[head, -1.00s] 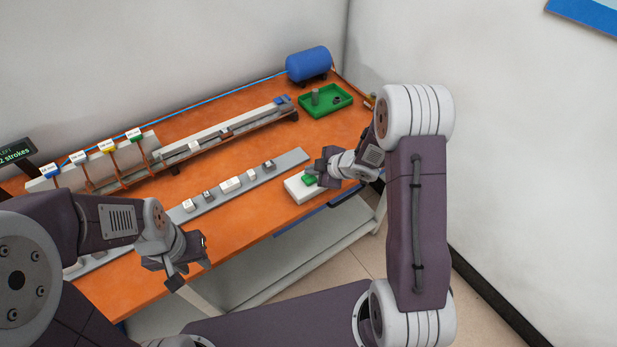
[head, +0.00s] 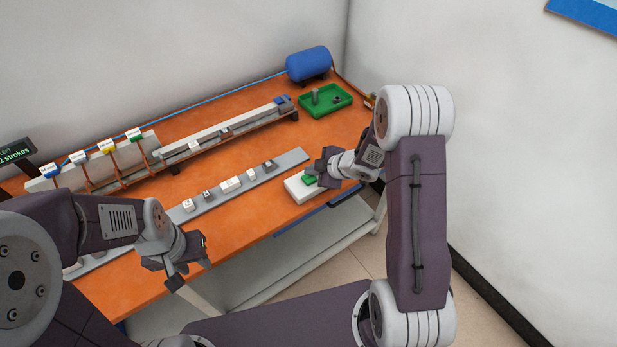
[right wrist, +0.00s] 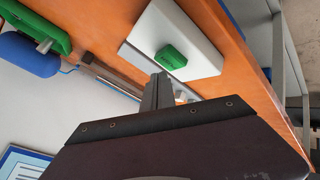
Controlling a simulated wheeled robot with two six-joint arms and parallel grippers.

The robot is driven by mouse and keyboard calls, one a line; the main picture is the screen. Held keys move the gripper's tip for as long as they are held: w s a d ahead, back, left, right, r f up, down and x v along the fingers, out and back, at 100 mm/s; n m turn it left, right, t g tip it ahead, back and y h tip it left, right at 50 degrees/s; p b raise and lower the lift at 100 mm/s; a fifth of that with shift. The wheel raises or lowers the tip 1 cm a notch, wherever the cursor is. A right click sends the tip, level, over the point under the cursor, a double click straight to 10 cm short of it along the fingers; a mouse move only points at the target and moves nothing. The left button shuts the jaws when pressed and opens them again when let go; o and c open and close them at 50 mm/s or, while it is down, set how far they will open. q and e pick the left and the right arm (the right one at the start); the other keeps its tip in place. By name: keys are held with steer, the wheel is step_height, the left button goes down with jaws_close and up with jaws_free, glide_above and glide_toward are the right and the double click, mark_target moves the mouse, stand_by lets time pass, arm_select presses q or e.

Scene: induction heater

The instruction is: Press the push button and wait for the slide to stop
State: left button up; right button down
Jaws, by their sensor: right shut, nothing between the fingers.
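The push button is a green cap (head: 310,180) on a white box (head: 298,193) at the table's front right. In the right wrist view the green cap (right wrist: 171,57) stands up from the white box (right wrist: 178,30). My right gripper (head: 318,174) is shut and empty, its tips close beside the green cap; I cannot tell whether they touch.
A green tray (head: 326,112) with grey parts and a blue tank (head: 308,63) stand at the back right. A grey strip (head: 250,186) with several small blocks crosses the middle. Valves with coloured tops (head: 108,146) and a dark display (head: 15,153) are at the left.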

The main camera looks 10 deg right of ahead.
steer(key=shift+f, duration=0.35)
